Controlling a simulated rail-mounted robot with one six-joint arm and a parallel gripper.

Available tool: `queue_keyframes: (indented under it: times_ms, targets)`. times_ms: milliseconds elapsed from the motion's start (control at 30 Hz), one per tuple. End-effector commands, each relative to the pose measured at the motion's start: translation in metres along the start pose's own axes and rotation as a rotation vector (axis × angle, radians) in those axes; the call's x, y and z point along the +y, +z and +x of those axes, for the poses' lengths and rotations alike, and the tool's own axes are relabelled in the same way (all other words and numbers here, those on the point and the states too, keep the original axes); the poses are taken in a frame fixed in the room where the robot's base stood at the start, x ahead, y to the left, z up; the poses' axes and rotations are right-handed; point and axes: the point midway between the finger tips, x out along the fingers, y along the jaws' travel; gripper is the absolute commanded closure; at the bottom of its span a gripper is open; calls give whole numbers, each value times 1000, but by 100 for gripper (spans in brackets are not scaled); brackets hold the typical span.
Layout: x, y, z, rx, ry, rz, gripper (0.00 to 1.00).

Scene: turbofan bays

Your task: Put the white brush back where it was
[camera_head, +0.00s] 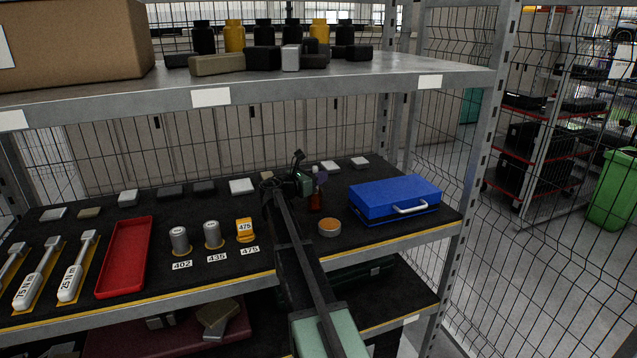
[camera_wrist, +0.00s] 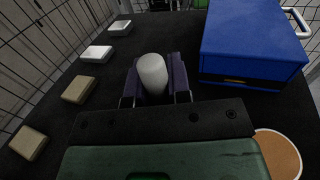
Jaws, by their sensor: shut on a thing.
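The white brush (camera_wrist: 152,75) shows in the wrist view as a rounded white end standing up between the two fingers. My gripper (camera_wrist: 154,88) is shut on it, over the black shelf mat. In the head view my gripper (camera_head: 314,180) is at the back of the middle shelf, left of the blue case. A small white tip shows above the fingers there, and a dark red-brown piece (camera_head: 316,203) shows just below them. I cannot tell whether that piece belongs to the brush or whether it touches the mat.
Several small blocks line the back, including a white one (camera_head: 242,186). A red tray (camera_head: 126,255) lies left. The upper shelf (camera_head: 330,80) hangs above.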

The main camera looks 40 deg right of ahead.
Motion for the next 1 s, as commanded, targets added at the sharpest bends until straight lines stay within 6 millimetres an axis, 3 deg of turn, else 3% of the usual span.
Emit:
queue_keyframes:
  times_ms: [167,200,333,667,767,1000]
  targets:
    - [0,-4,0,0,0,0,100]
    - [0,-3,0,0,0,0,77]
    - [0,-2,0,0,0,0,57]
    - [0,4,0,0,0,0,56]
    - [-1,1,-16,0,1,0,56]
    - [-1,1,-80,0,3,0,56]
